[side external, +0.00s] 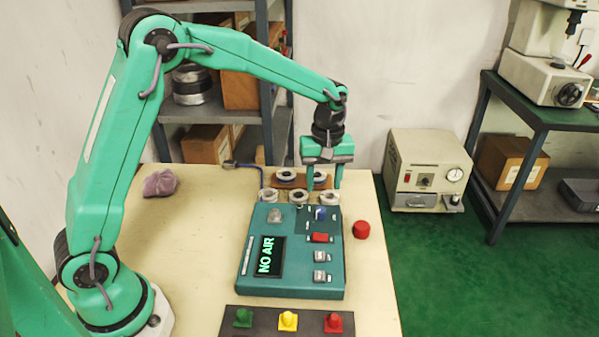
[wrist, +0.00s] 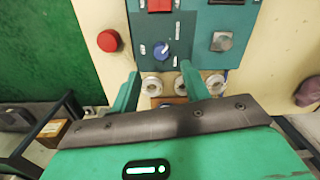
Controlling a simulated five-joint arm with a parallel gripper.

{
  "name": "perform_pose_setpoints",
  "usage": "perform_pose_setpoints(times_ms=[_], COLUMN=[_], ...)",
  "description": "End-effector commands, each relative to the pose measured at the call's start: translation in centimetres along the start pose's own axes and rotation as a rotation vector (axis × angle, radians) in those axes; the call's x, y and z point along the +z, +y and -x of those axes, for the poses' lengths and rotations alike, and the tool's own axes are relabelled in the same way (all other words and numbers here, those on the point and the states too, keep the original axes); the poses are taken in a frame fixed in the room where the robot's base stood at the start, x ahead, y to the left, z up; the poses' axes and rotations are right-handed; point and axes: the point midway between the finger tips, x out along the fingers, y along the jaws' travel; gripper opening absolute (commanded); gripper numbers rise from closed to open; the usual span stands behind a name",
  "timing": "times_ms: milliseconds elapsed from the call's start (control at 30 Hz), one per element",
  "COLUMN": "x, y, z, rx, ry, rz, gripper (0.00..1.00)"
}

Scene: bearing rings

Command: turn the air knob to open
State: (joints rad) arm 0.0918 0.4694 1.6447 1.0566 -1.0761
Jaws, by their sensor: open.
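The air knob (side external: 320,213) is a small blue knob with a pale pointer mark on the teal control panel (side external: 262,285), near its far right corner. The panel's display (side external: 266,256) reads "NO AIR". In the wrist view the knob (wrist: 162,50) sits just beyond my fingertips, roughly centred between them. My gripper (side external: 324,187) is open and empty, with its fingers pointing down behind the panel's far edge, above the bearing rings. It also shows in the wrist view (wrist: 160,76), one finger to each side. Nothing touches the knob.
Several bearing rings (side external: 269,195) stand just behind the panel. A red button (side external: 361,230) is right of the panel. A red switch (side external: 320,238) lies close to the knob. Green, yellow and red knobs sit on a dark strip (side external: 262,326) in front. A purple cloth (side external: 160,183) lies left.

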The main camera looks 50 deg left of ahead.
Motion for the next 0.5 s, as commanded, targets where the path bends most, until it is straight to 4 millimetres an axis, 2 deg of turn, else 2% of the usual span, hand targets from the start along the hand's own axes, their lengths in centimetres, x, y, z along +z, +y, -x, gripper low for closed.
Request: perform_pose_setpoints(times_ms=[267,500], x=[0.0,0.0], y=[-0.1,-0.1], z=[-1.6,-4.5], rx=[-0.002,-0.003], ry=[-0.001,-0.002], rz=[-0.001,-0.001], gripper=[0.46,0.46])
